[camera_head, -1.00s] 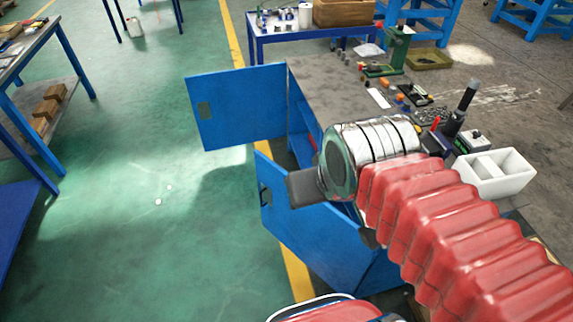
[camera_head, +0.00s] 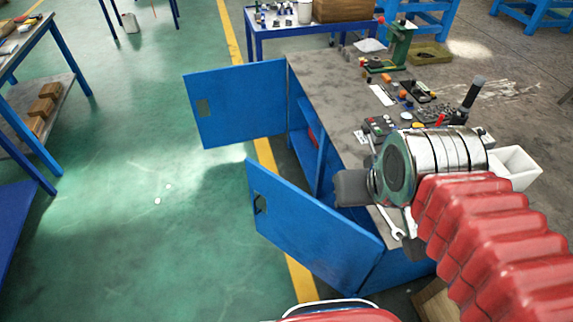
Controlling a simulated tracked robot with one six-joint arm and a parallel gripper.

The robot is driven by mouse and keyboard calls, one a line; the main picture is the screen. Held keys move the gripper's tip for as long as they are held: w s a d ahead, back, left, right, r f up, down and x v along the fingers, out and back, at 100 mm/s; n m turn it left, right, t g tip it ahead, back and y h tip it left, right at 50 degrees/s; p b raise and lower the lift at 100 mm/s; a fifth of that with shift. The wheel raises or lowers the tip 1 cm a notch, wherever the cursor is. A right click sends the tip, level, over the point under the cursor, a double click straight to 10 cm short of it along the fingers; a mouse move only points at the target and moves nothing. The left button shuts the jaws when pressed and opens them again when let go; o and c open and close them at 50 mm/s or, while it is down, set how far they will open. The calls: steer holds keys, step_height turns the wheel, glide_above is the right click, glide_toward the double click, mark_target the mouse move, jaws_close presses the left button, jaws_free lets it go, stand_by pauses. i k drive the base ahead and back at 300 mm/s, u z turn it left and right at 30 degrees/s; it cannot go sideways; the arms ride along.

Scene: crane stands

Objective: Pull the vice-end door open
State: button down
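The blue workbench cabinet has two doors, both standing open. The far door (camera_head: 238,103) sticks out to the left, with a dark handle slot. The near door (camera_head: 310,222) also stands swung out, with its slotted free edge to the left and its hinge side at the lower right. I cannot tell for sure which end bears the vice; a green upright tool (camera_head: 398,45) stands at the far end. My gripper (camera_head: 353,188) is beside the bench front, above and behind the near door's top edge, apparently clear of it. Only one dark finger shows clearly, so its opening is hidden.
The grey benchtop (camera_head: 325,75) carries small tools, a white bin (camera_head: 515,168) and wrenches (camera_head: 392,225) near my arm. A blue table (camera_head: 20,60) stands at the left. The green floor (camera_head: 130,200) left of the doors is clear.

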mark_target(342, 253)
steer(key=u, duration=0.05)
steer(key=k, duration=1)
steer(key=u, duration=0.85)
steer(key=i, duration=1.7)
